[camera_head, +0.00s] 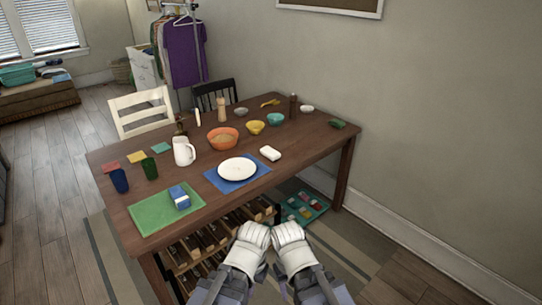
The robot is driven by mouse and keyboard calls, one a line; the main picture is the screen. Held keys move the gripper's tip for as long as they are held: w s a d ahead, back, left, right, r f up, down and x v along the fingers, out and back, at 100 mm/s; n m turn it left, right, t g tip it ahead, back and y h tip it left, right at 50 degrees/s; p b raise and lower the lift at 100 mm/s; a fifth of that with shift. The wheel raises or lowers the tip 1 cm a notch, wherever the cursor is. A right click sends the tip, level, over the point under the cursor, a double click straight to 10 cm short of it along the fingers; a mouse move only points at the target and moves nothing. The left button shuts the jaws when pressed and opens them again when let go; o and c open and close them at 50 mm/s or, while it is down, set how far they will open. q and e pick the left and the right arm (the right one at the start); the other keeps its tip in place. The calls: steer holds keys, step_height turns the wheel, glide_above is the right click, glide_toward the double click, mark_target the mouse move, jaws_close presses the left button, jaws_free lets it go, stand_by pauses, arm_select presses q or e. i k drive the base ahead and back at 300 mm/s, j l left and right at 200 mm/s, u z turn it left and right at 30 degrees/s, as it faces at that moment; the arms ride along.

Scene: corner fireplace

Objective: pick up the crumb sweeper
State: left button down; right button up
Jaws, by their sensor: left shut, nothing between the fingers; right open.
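A small white rounded block (270,153) lies on the wooden table (310,140), just right of the white plate (237,169). It may be the crumb sweeper, but it is too small to be sure. My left gripper (255,232) and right gripper (287,231) are side by side in front of the table's near edge, at the bottom middle of the picture. Both are apart from the white block. The left is shut and empty; the right is open and empty. Their fingertips are hard to make out from behind.
The plate rests on a blue mat (212,178). A green mat (150,215) holds a blue box (180,197). A white pitcher (184,151), orange bowl (222,139) and several smaller bowls stand farther back. A wooden rack (207,242) and teal tray (318,203) are below the table.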

mark_target(272, 154)
steer(key=i+l+z, duration=0.15)
steer(key=i, duration=2.2)
steer(key=j, duration=0.1)
